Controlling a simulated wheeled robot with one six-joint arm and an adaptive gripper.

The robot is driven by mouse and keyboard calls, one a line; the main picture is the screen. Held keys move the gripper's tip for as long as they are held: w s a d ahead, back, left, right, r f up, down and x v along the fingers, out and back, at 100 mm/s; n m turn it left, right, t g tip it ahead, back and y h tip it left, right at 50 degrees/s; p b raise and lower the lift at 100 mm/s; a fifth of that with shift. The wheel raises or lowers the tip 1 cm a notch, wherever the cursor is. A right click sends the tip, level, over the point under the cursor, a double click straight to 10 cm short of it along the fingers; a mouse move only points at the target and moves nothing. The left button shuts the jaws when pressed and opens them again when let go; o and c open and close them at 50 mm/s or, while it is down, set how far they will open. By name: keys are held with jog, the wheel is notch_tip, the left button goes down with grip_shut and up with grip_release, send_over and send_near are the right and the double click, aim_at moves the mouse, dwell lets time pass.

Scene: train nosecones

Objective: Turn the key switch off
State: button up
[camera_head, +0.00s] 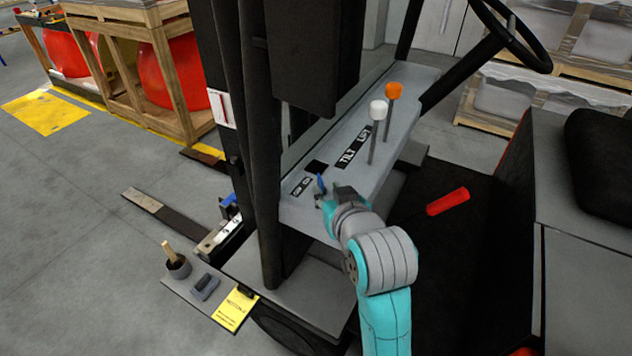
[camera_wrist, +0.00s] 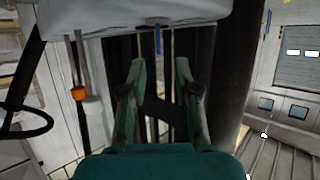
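The blue key (camera_head: 320,183) stands up from the near end of the forklift's grey panel (camera_head: 400,100), beside a small dark label (camera_head: 302,187) too small to read surely. In the wrist view, which looks upside down, the blue key (camera_wrist: 157,40) hangs from the panel's edge (camera_wrist: 130,14), just beyond the fingertips and between their lines. My gripper (camera_head: 331,194) is right beside the key in the head view. In the wrist view my gripper (camera_wrist: 159,70) is open, with nothing between its fingers. The key's exact turn angle is hard to tell.
A white-knobbed lever (camera_head: 377,112) and an orange-knobbed lever (camera_head: 393,92) rise farther along the panel. A black mast post (camera_head: 262,140) stands close left of the key. The steering wheel (camera_head: 515,40) is at upper right. A red cylinder (camera_head: 447,201) lies on the footwell floor.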

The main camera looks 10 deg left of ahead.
aim_at(322, 183)
jog(key=x, duration=0.6)
jog(key=shift+w+f, duration=0.1)
jog(key=shift+w, duration=0.15)
grip_shut()
